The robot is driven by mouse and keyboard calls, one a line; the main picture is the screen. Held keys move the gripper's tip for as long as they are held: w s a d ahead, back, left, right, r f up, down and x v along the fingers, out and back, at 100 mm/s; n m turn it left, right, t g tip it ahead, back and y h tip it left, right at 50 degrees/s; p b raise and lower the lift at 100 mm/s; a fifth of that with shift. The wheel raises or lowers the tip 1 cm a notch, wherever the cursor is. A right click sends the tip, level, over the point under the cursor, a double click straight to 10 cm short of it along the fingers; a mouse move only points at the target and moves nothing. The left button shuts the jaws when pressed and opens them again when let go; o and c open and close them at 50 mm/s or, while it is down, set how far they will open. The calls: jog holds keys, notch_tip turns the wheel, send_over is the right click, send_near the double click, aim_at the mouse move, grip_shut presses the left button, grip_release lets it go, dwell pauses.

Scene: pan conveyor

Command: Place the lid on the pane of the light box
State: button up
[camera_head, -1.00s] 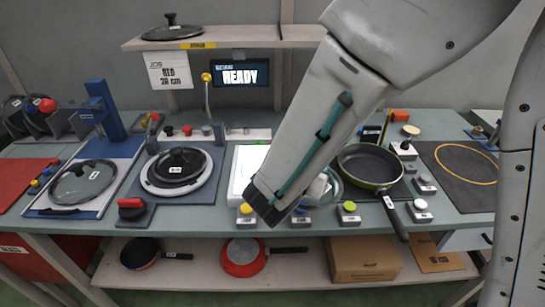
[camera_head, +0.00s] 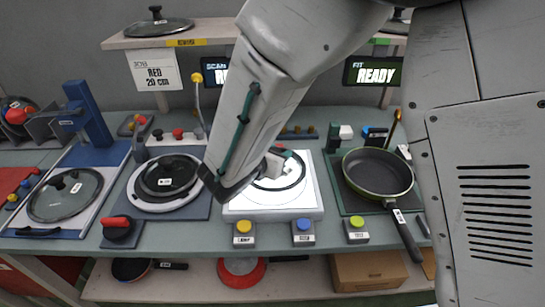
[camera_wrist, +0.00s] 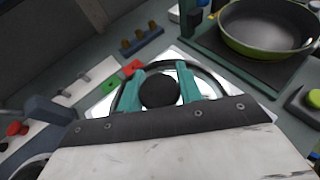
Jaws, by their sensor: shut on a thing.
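My gripper (camera_wrist: 160,84) has its two teal fingers shut on the black knob of a glass lid (camera_wrist: 209,82). In the head view, the lid (camera_head: 298,178) shows as a dark-rimmed disc over the white light box (camera_head: 262,214), partly hidden by my arm and gripper. The pane (camera_head: 309,190) shows bright around and through the lid. The lid looks roughly level and near the middle of the pane. I cannot tell whether it touches the pane or hangs just above it.
A green-rimmed pan (camera_head: 378,172) stands on a dark mat to the right. A black lid (camera_head: 168,176) sits on a round white stand to the left, and another glass lid (camera_head: 65,194) lies farther left. Several button blocks (camera_head: 303,232) line the front edge.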

jog(key=shift+w+a+f, duration=0.1)
jog(key=shift+w+f, duration=0.15)
jog(key=shift+f, duration=0.65)
jog(key=shift+w+a+f, duration=0.1)
jog(key=shift+w+f, duration=0.1)
jog(key=shift+f, duration=0.7)
jog(key=shift+f, duration=0.2)
jog(key=o, duration=1.2)
jog(key=shift+r, duration=0.2)
jog(key=v, duration=1.2)
